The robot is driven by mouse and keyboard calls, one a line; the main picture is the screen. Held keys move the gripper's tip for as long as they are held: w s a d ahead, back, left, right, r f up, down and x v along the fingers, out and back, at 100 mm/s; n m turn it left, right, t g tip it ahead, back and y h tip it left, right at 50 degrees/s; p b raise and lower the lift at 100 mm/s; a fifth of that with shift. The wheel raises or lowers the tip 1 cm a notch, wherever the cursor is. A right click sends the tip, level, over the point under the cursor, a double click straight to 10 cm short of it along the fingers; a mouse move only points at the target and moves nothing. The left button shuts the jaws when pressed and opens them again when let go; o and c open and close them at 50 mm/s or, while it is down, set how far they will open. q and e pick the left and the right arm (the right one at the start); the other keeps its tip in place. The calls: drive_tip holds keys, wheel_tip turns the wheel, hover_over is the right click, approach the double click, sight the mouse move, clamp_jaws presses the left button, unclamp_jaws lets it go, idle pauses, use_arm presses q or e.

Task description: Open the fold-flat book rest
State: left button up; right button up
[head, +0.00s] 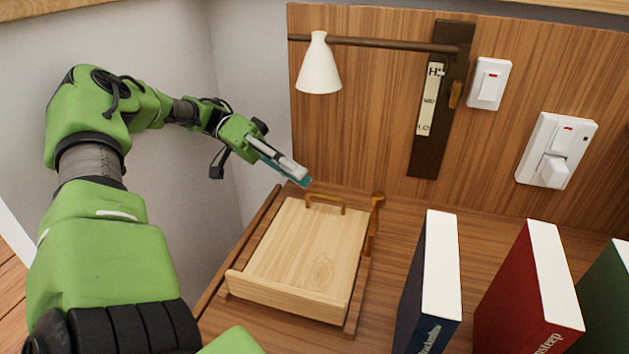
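The fold-flat book rest (310,245) is a pale wooden board lying flat, or nearly so, on a darker base on the wooden surface. It has a raised lip (288,297) along its near edge and a small brown handle (325,201) at its far edge. A brown lever-like part (376,215) stands by its far right corner. My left gripper (300,179) is above and just behind the far left corner, apparently apart from the handle. Its fingers show side-on and overlap, so their opening is hidden. My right gripper is out of view.
Blue (432,280), red (530,290) and green (610,300) books stand upright to the right. A white lamp (319,65) hangs from a rod above. A grey wall is at left.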

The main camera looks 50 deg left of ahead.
sight(326, 208)
use_arm(q)
drive_tip(key=shift+d, duration=0.6)
drive_tip(key=b+x, duration=0.1)
drive_tip(key=x, duration=0.5)
drive_tip(key=shift+d+f, duration=0.15)
drive_tip(key=shift+d, duration=0.05)
clamp_jaws()
